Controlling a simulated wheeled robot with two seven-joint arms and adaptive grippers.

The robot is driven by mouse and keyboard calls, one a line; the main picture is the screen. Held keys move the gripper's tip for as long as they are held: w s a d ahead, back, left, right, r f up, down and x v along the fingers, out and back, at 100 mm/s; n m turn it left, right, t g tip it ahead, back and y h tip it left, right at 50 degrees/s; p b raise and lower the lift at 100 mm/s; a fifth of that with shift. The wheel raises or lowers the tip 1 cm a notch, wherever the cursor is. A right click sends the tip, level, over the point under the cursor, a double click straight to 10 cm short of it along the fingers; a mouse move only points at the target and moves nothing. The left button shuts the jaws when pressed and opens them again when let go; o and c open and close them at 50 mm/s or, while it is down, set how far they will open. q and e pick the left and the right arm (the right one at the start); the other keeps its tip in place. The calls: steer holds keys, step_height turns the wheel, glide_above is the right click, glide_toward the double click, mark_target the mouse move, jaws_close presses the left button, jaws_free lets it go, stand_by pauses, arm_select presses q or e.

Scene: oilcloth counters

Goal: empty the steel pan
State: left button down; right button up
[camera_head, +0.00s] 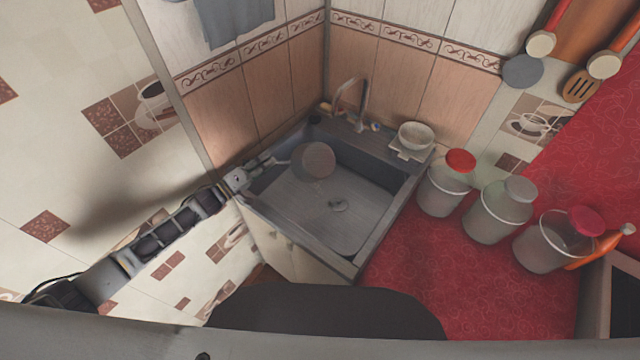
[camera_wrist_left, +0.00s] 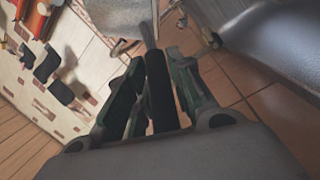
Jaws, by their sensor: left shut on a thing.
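The steel pan (camera_head: 314,160) shows as a round grey-brown disc over the back of the sink (camera_head: 325,215), at the end of my left arm. My left gripper (camera_head: 266,162) is at the sink's left edge, shut on the pan's handle. In the left wrist view the fingers (camera_wrist_left: 158,88) close around the dark handle (camera_wrist_left: 157,75), and part of the grey pan (camera_wrist_left: 118,16) shows at the top. The pan looks tilted; I cannot tell what, if anything, is in it. My right gripper is not in view.
A faucet (camera_head: 363,103) stands behind the sink. A white bowl (camera_head: 416,135) sits at its back right corner. Several lidded jars, including a red-lidded one (camera_head: 443,190), stand on the red counter (camera_head: 430,265). The sink basin looks empty below the pan.

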arm_select(q)
steer(key=shift+w+a+f+n, duration=0.3)
steer(key=shift+w+f+n, duration=0.15)
steer(key=shift+n, duration=0.15)
stand_by(0.3)
steer(key=shift+s+d+r, duration=0.1)
stand_by(0.4)
steer(key=shift+s+d+r+m, duration=0.3)
steer(key=shift+s+r+m, duration=0.05)
steer(key=shift+r+m, duration=0.25)
steer(key=shift+s+d+r+m, duration=0.35)
steer(key=shift+r+m, duration=0.15)
steer(key=shift+m, duration=0.1)
steer(key=shift+s+d+r+m, duration=0.4)
steer(key=shift+r+m, duration=0.05)
steer(key=shift+m, duration=0.25)
steer(key=shift+s+r, duration=0.1)
